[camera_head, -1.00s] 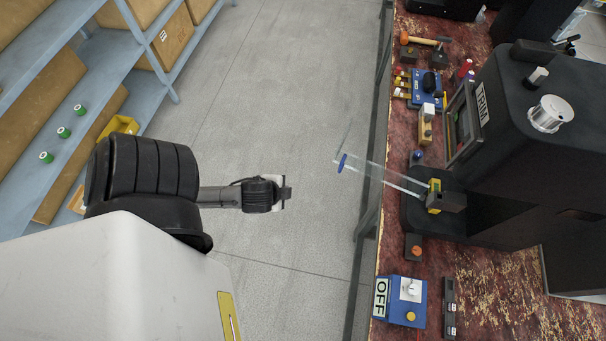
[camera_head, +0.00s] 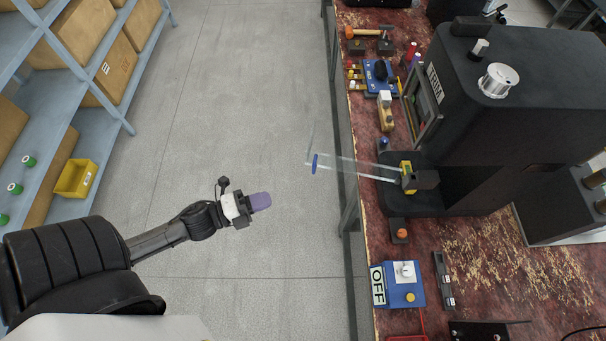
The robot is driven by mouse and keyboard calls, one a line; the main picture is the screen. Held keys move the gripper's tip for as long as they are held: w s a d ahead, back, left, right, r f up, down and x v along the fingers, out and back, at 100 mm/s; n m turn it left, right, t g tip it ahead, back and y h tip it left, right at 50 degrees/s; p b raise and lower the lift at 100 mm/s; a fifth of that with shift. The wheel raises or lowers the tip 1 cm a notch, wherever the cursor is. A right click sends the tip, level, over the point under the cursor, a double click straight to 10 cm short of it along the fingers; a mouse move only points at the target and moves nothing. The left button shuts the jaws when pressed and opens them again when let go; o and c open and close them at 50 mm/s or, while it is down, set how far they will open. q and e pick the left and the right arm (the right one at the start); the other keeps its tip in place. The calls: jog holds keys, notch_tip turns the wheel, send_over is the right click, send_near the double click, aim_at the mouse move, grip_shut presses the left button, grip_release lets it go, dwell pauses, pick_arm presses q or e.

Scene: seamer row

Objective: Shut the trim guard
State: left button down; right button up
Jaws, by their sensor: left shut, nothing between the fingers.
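The black TRIM machine (camera_head: 465,110) stands on the worn red bench on the right. Its trim guard (camera_head: 350,166) is a clear panel with a blue knob (camera_head: 316,164) at its outer end. The guard sticks out leftward past the bench edge over the aisle, swung open from a yellow and black block (camera_head: 407,175) at the machine's front. My left gripper (camera_head: 262,202) has purple fingers, shut and empty, over the aisle. It is left of and nearer than the blue knob, apart from it. My right gripper is not in view.
A blue box with an OFF label (camera_head: 404,285) sits on the near bench. An orange button (camera_head: 401,233) and a blue control box (camera_head: 381,77) are also on the bench. Shelving with cartons (camera_head: 115,62) and a yellow bin (camera_head: 76,178) lines the left. The aisle floor between is clear.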

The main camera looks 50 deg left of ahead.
pick_arm(q)
jog(key=w+a+p+x, duration=0.1)
jog(key=a+p+x, duration=0.1)
jog(key=x, duration=1)
jog(key=shift+w+a+p, duration=0.2)
jog(key=shift+p, duration=0.25)
jog(key=shift+f, duration=0.1)
